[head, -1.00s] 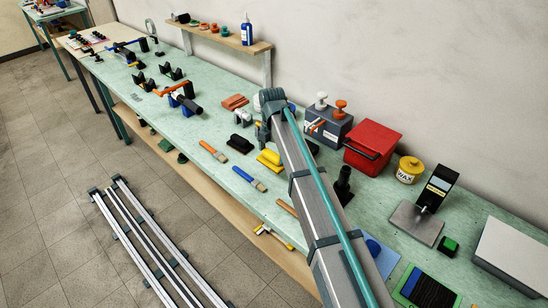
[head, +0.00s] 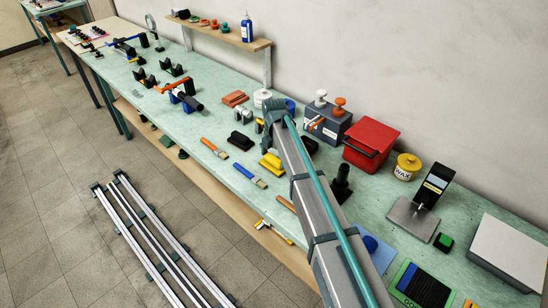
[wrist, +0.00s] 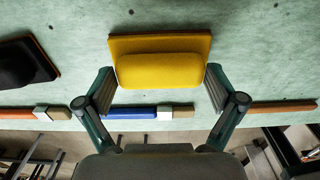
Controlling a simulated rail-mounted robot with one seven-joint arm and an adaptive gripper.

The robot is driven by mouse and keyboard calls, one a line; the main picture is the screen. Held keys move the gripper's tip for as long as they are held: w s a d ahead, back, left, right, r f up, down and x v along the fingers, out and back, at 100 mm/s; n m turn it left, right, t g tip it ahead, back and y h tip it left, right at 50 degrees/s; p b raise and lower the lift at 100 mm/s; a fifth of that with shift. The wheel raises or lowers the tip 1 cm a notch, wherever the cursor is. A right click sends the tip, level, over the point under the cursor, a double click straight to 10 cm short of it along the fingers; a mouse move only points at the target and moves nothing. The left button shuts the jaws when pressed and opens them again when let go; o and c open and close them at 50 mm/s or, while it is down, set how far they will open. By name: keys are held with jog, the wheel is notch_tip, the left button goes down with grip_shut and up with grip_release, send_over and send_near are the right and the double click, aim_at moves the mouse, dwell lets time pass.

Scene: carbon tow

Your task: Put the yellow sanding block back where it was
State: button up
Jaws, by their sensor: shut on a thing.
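The yellow sanding block (head: 271,164) is at the middle of the green workbench (head: 330,222), to the right of a black block and behind the blue-handled brush. In the wrist view the yellow block (wrist: 158,70) has a raised grip on a wider base. My gripper (head: 266,146) is above it in the head view. In the wrist view my gripper (wrist: 159,88) has one finger at each end of the block's raised grip and is shut on it. The block looks level and at or close to the bench top; its underside is hidden.
A black block (head: 240,141), an orange-handled brush (head: 214,147) and a blue-handled brush (head: 250,176) lie near. Behind stand a grey box (head: 325,125) and a red bin (head: 371,143). A black upright object (head: 342,184) stands right of my arm.

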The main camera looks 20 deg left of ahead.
aim_at(274, 158)
jog(key=o, duration=0.7)
jog(key=shift+o, duration=0.2)
notch_tip(274, 158, up, 12)
jog(key=b, duration=0.2)
jog(key=shift+r+b, duration=0.15)
jog(key=shift+b, duration=0.25)
notch_tip(274, 158, down, 12)
jog(key=p, duration=0.3)
jog(key=shift+r+b, duration=0.45)
jog(key=shift+r, duration=0.2)
